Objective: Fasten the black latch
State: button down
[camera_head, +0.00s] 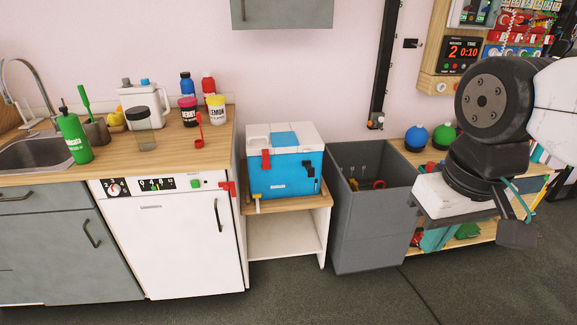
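A blue cooler (285,181) with a white lid (258,134) stands on a small wooden-topped stand. The lid looks shut. The black latch (308,171) is at the right part of the cooler's front; it is small here, and I cannot tell whether it is fastened. A red latch (266,160) sits on the left part of the front, at the lid edge. My gripper (470,222) is at the right, in front of the shelf and well apart from the cooler. Its fingers are partly hidden by its own body, and I cannot tell how far apart they are.
A grey open bin (369,222) stands between the cooler stand (321,203) and my gripper. A counter with bottles and a white dishwasher (172,243) is left of the stand. The floor in front is clear.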

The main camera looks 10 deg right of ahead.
aim_at(311, 171)
jog(key=u, duration=1.75)
jog(key=i, duration=1.2)
jog(key=z, duration=1.9)
